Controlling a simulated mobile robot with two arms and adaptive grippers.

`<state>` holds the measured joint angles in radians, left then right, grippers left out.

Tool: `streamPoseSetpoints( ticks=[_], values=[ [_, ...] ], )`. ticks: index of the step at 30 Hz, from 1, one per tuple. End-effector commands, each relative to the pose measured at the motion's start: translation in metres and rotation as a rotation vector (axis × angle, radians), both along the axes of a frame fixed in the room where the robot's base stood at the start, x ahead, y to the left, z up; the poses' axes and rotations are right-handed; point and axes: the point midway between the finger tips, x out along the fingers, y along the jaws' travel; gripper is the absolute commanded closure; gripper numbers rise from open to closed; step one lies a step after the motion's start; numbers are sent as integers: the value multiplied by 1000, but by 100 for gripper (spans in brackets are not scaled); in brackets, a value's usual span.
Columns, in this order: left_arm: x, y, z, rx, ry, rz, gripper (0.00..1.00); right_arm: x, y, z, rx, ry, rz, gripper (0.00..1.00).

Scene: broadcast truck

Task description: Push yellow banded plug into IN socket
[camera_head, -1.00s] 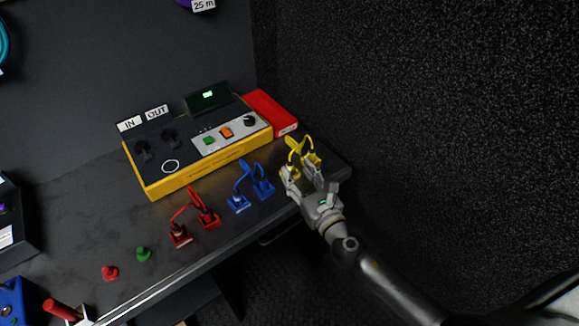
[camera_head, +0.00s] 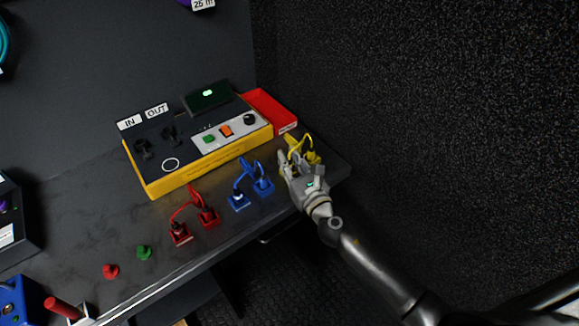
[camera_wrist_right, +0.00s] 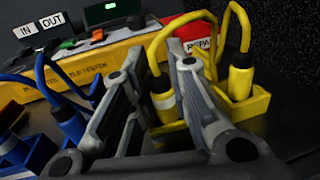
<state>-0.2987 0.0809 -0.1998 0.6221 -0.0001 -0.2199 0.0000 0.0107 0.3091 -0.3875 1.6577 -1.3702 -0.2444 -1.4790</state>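Two yellow plugs joined by a looped yellow cable stand at the right end of the bench. In the right wrist view the nearer yellow plug (camera_wrist_right: 164,102), with a pale band, stands between the fingers of my right gripper (camera_wrist_right: 158,62). The fingers are apart on either side of it; its lower part is partly hidden. The other yellow plug (camera_wrist_right: 241,75) stands upright in a yellow holder to the right. In the head view my right gripper (camera_head: 293,162) covers part of the yellow pair (camera_head: 311,150). The IN socket (camera_head: 143,149) is on the yellow-sided box, below the IN label (camera_head: 129,123). My left gripper is out of view.
The OUT socket (camera_head: 170,136) is beside IN. Blue plugs (camera_head: 262,180) and red plugs (camera_head: 208,213) stand along the front of the bench. A dark wall (camera_head: 430,120) closes the right side.

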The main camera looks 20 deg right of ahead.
Motion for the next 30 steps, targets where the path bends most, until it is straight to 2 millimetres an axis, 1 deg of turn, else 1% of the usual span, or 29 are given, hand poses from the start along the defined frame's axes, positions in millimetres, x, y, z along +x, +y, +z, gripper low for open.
streamPoseSetpoints(
  ticks=[1, 2, 11, 17, 20, 23, 26, 30],
  values=[
    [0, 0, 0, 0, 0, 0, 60, 0, 0, 0, 0, 0, 0, 97],
    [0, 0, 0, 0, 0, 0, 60, 0, 0, 0, 0, 0, 0, 100],
    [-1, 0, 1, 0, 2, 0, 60, 0, 0, 1, 0, 0, 0, 100],
    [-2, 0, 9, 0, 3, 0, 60, 0, 0, 11, -1, -1, 0, 100],
    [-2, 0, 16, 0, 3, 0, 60, 0, 0, 21, 0, -1, 0, 100],
    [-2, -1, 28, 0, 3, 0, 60, 0, 0, 35, 0, -1, 1, 100],
    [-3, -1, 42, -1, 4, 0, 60, -13, 5, 54, 0, -1, 3, 100],
    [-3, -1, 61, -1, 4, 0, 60, -40, 14, 87, 1, 0, 5, 100]
  ],
)
